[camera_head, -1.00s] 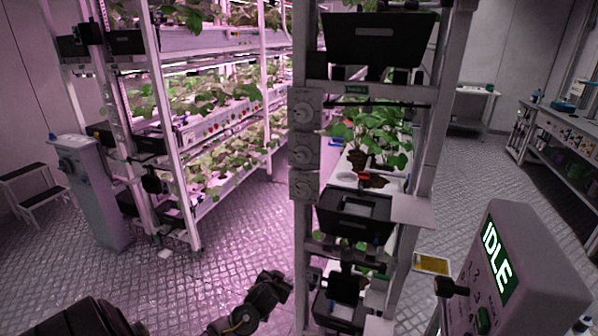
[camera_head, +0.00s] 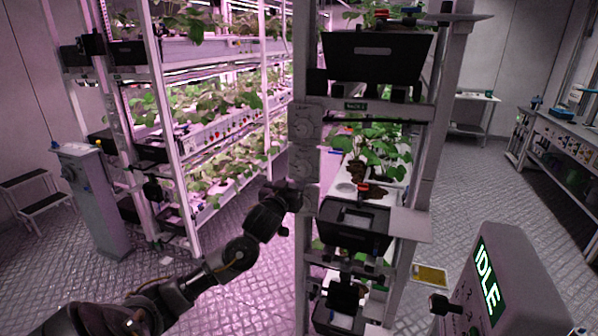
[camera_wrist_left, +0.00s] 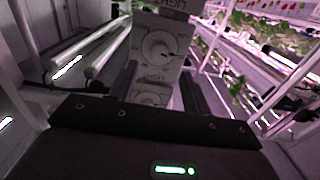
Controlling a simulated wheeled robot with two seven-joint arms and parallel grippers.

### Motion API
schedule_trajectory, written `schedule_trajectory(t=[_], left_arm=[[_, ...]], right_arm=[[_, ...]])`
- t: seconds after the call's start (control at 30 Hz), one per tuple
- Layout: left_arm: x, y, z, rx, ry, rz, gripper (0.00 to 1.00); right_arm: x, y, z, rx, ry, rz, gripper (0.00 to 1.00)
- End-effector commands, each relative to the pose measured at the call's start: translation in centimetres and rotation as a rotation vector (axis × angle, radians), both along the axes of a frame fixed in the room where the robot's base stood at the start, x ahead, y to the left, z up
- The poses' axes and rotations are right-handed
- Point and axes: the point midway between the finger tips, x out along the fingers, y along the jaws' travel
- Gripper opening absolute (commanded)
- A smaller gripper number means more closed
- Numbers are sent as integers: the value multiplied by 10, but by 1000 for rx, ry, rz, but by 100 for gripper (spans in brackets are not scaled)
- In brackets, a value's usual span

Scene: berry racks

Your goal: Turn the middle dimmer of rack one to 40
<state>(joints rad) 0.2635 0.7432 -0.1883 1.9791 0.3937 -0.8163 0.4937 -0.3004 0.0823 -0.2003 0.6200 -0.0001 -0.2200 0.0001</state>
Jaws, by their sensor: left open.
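The near rack's left post carries a column of three grey dimmers with round knobs. The top dimmer (camera_head: 304,121) and middle dimmer (camera_head: 303,157) show in the head view; the bottom one is partly hidden behind my left gripper (camera_head: 292,197). My left gripper is raised at the post, near the bottom dimmer. In the left wrist view, one dimmer knob (camera_wrist_left: 158,47) faces me beyond the open fingers (camera_wrist_left: 158,75), and a second knob (camera_wrist_left: 149,98) shows lower between them, partly hidden by the gripper body. The knob settings are too small to read. My right gripper is out of view.
A grey console (camera_head: 505,285) reading IDLE stands at the front right. Black bins (camera_head: 376,60) and plants fill the near rack, with a shelf plate (camera_head: 411,224) sticking out right. A pink-lit plant rack and a grey pedestal (camera_head: 92,195) stand left.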

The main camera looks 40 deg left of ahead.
Motion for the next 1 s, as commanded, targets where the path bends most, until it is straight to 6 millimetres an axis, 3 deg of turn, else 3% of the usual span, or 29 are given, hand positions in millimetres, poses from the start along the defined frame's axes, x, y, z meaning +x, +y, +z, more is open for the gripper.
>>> schedule_trajectory(t=[0.1,0.33,0.77,1.0], left_arm=[[22,9,5,1,1,2,49],[53,20,3,0,0,1,49],[63,23,0,1,0,-1,49],[63,23,0,0,1,-1,21]], right_arm=[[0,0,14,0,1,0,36],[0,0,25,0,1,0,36],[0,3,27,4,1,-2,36],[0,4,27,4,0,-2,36]])
